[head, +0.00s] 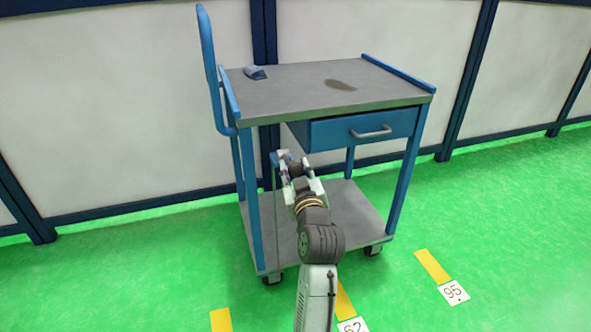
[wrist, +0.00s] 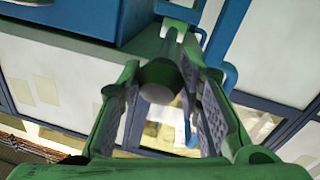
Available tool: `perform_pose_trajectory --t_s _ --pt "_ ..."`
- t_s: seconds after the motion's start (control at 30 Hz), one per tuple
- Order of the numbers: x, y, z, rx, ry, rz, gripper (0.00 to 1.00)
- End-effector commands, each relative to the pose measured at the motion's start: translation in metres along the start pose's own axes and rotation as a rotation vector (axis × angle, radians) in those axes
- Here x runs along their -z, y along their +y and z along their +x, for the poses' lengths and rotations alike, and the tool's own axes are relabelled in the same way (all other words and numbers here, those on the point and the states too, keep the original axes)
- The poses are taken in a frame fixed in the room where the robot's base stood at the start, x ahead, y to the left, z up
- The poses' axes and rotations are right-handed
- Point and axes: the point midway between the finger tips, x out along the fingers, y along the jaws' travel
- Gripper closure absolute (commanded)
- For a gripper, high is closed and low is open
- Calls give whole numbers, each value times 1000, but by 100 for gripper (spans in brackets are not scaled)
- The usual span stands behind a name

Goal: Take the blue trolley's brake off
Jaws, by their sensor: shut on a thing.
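The blue trolley (head: 300,85) stands on the green floor near the wall, with a grey top and a grey lower shelf (head: 335,215). A thin upright rod, seemingly the brake lever (head: 276,215), runs along its front left side. My gripper (head: 286,160) is at the rod's upper end, under the top's front edge. In the wrist view, my green fingers (wrist: 170,78) stand on either side of a grey rounded knob (wrist: 160,82), seemingly the lever's end, and are shut on it. My gripper hides part of the lever's top in the head view.
The drawer (head: 335,131) with a grey handle sticks out a little, right of my gripper. A small dark blue-grey object (head: 255,73) and a dark stain lie on the trolley's top. A push handle (head: 209,65) rises at left. Floor to the right is clear.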

Motion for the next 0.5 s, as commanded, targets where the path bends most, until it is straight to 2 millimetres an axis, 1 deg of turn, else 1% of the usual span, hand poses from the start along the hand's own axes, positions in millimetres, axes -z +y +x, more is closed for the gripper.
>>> perform_pose_trajectory --t_s 0.03,0.33,0.5 --pt "0 0 0 0 0 0 81" --pt "0 0 0 0 0 0 100" --pt "0 0 0 0 1 0 100"
